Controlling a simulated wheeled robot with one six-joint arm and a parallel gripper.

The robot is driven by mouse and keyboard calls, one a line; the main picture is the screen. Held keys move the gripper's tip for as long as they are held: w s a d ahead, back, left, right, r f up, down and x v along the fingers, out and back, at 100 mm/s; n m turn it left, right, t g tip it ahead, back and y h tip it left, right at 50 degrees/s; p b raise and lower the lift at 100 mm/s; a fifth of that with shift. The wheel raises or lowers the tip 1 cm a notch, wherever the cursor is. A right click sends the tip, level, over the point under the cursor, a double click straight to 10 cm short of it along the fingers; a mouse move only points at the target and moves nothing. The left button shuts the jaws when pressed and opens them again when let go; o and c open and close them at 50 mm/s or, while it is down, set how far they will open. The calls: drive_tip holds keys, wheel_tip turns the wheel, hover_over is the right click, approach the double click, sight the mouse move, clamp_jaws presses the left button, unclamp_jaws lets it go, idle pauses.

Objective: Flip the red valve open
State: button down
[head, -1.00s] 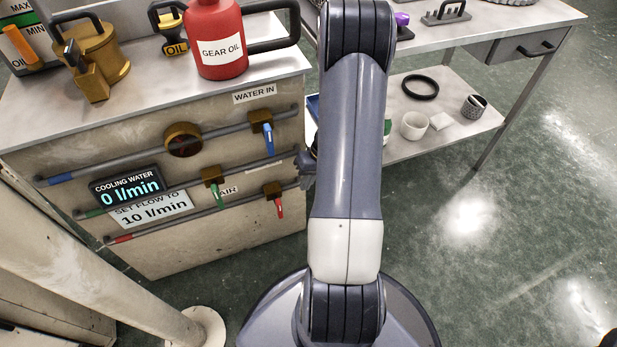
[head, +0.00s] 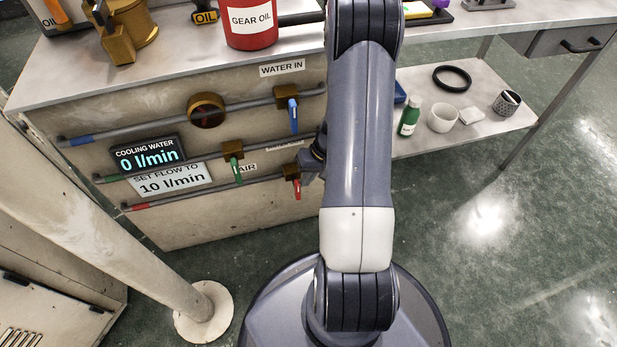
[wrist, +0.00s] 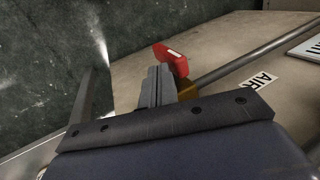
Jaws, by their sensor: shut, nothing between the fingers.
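The red valve (head: 296,187) is a small red lever on a brass body on the lowest pipe of the cabinet front. In the head view the lever hangs down, across its pipe. My gripper (head: 309,166) is at the cabinet's right side, just right of the red valve, partly hidden by my arm. In the wrist view the red lever (wrist: 172,58) stands just beyond my fingertips (wrist: 158,70). The fingers are shut with nothing between them. They overlap the brass body in that view, and I cannot tell whether they touch the lever.
A blue lever (head: 293,115) and a green lever (head: 236,170) sit on the pipes above. The display (head: 148,154) reads 0 l/min. A white post (head: 120,235) stands at left. A shelf (head: 470,125) with small items is at right. Open floor lies at lower right.

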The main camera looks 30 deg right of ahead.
drive_tip(key=shift+w+a+r+b, duration=0.1)
drive_tip(key=shift+a+r+b, duration=0.1)
drive_tip(key=shift+a+b, duration=0.2)
idle(0.4)
drive_tip(key=shift+w+a+r+b, duration=0.1)
drive_tip(key=shift+w+a+b, duration=0.05)
drive_tip(key=shift+a+b, duration=0.3)
drive_tip(key=shift+w+a+r+b, duration=0.1)
drive_tip(key=shift+w+a+b, duration=0.05)
drive_tip(key=shift+a+b, duration=0.3)
drive_tip(key=shift+w+a+f+b, duration=0.1)
drive_tip(key=shift+w+a+b, duration=0.15)
drive_tip(key=shift+a+b, duration=0.6)
drive_tip(key=shift+a, duration=0.3)
drive_tip(key=p+v, duration=0.3)
drive_tip(key=v, duration=0.4)
drive_tip(key=shift+r, duration=0.25)
drive_tip(key=shift+f, duration=0.1)
